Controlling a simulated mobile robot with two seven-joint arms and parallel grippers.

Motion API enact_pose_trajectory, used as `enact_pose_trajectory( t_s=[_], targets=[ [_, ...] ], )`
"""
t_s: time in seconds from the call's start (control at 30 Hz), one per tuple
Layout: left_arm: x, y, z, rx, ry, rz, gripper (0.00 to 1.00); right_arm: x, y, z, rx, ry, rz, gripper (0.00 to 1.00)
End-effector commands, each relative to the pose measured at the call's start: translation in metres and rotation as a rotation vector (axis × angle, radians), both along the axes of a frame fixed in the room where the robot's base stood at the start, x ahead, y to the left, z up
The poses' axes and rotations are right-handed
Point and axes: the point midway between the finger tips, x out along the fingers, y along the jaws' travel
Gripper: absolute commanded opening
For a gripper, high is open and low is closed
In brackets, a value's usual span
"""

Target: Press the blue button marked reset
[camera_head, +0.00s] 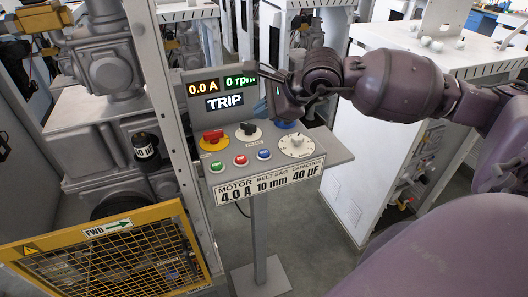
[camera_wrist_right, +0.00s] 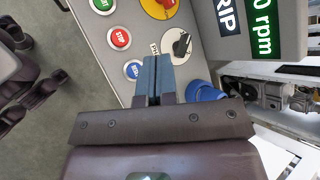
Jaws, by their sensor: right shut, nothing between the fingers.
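The blue reset button (camera_head: 263,154) is the right one of three small buttons on the grey control panel (camera_head: 330,152). In the right wrist view the blue button (camera_wrist_right: 133,69) lies just left of the fingertips. My right gripper (camera_head: 272,94) is over the back of the panel, shut and empty. In the wrist view its closed fingers (camera_wrist_right: 152,72) reach between the blue button and the black switch (camera_wrist_right: 179,46). They look apart from the button; their height above the panel is hard to judge. My left gripper is not in view.
Green (camera_head: 217,166) and red (camera_head: 240,160) buttons sit left of the blue one. The display reads TRIP (camera_head: 225,103). A yellow cage (camera_head: 110,255) stands front left.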

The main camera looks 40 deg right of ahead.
Motion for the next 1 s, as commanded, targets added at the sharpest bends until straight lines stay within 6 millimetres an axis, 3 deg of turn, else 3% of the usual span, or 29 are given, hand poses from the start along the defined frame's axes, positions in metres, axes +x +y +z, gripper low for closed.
enact_pose_trajectory(
  t_s=[0.47, 1.0],
  targets=[
    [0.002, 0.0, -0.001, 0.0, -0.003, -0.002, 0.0, 0.001, -0.002, -0.003, -0.014, -0.003, -0.003, 0.0],
    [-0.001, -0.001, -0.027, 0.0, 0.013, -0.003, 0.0, 0.0, -0.002, -0.064, -0.012, 0.001, -0.003, 0.0]
  ],
)
